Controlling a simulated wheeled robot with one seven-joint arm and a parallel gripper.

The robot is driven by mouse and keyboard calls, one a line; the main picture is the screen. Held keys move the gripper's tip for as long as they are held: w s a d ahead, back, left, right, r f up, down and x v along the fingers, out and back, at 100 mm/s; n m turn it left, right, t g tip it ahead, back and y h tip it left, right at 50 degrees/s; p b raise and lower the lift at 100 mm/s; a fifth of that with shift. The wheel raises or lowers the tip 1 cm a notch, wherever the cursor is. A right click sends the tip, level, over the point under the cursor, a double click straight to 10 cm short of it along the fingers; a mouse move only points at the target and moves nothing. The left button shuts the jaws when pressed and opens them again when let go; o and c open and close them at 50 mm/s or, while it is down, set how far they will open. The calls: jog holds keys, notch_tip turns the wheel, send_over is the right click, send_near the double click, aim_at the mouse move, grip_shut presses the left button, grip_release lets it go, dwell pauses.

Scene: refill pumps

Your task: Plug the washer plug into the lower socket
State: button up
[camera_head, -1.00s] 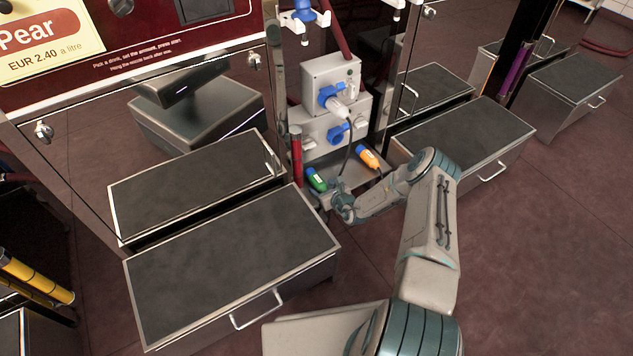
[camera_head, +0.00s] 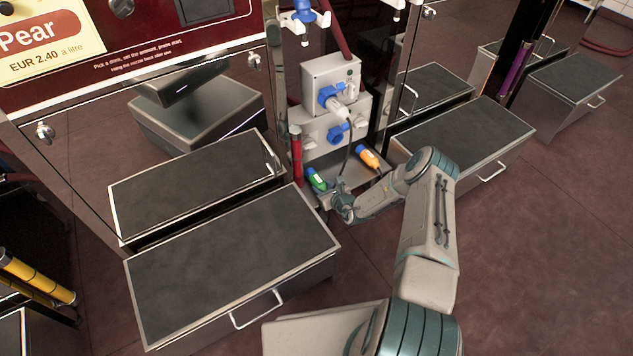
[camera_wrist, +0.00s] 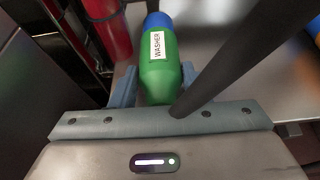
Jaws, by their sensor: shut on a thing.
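The washer plug is green with a blue end and a white "WASHER" label. In the wrist view the washer plug (camera_wrist: 158,70) lies between my gripper's fingers (camera_wrist: 156,85), which are shut on it, its blue end pointing away. In the head view the washer plug (camera_head: 316,179) is at the tray, with my gripper (camera_head: 328,194) at its near end. The lower socket (camera_head: 338,133) has a blue ring and sits on the grey panel above the plug. The upper socket (camera_head: 328,95) holds a white plug (camera_head: 342,108).
An orange plug with a blue end (camera_head: 369,158) rests to the right on the tray. A dark cable (camera_head: 347,158) hangs from the white plug and crosses the wrist view. A red cylinder (camera_head: 296,155) stands left of the sockets. Steel-edged boxes (camera_head: 230,260) flank the bay.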

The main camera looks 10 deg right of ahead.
jog(key=shift+s+d+p, duration=0.4)
jog(key=shift+s+p, duration=0.2)
jog(key=shift+s, duration=0.3)
jog(key=shift+s+d+p, duration=0.35)
jog(key=shift+s+p, duration=0.25)
jog(key=shift+s, duration=0.35)
jog(key=shift+s+d+p, duration=0.4)
jog(key=shift+s+p, duration=0.2)
jog(key=shift+s, duration=0.3)
jog(key=shift+r+p, duration=1.3)
jog(key=shift+r, duration=0.2)
